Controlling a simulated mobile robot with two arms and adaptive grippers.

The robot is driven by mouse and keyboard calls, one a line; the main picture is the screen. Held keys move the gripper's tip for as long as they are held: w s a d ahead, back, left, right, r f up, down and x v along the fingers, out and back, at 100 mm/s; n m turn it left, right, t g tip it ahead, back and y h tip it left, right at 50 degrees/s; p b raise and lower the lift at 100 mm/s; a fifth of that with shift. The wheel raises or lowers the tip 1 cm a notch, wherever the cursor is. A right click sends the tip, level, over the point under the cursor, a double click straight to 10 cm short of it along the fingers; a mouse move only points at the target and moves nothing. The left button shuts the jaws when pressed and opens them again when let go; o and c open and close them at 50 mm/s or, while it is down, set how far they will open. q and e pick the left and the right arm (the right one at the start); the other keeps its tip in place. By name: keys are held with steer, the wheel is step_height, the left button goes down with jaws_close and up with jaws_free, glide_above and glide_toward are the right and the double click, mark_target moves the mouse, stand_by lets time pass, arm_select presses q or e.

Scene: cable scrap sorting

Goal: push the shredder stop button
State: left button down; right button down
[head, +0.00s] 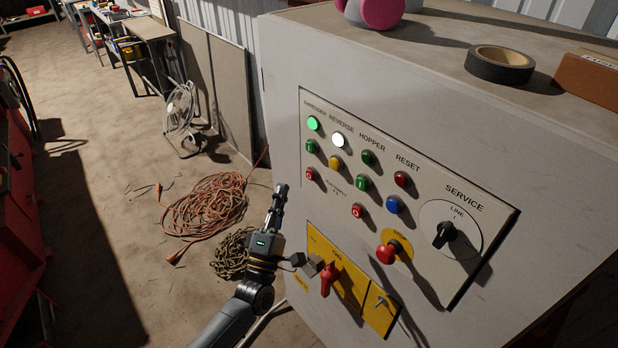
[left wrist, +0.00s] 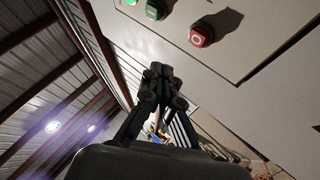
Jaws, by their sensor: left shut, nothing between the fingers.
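The shredder stop button is the red button (head: 310,173) marked O at the bottom of the left column of the control panel (head: 478,208), under a green button (head: 311,146) and a lit green lamp (head: 313,123). In the left wrist view the red O button (left wrist: 200,37) is up and right of my fingertips. My left gripper (head: 280,190) is shut and empty, pointing up, just left of the cabinet and a little lower than the button. Its shut fingertips (left wrist: 158,75) show apart from the button. My right gripper is not in view.
Close by are a white lit lamp (head: 338,140), a yellow button (head: 334,163), another red O button (head: 357,211), a red mushroom stop (head: 387,253) and a red rotary handle (head: 328,280). Black tape (head: 499,65) lies on the cabinet. Orange cable (head: 205,203) lies on the floor.

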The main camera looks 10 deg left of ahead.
mark_target(311, 174)
arm_select(q)
steer(key=shift+w+d+b, duration=0.45)
steer(key=shift+w+d, duration=0.25)
steer(key=shift+w, duration=0.2)
steer(key=shift+w+d+b, duration=0.4)
steer(key=shift+w+d, duration=0.3)
steer(key=shift+w, duration=0.2)
steer(key=shift+w+d+b, duration=0.25)
steer(key=shift+w+b, duration=0.05)
steer(key=shift+b, duration=0.1)
stand_by(0.4)
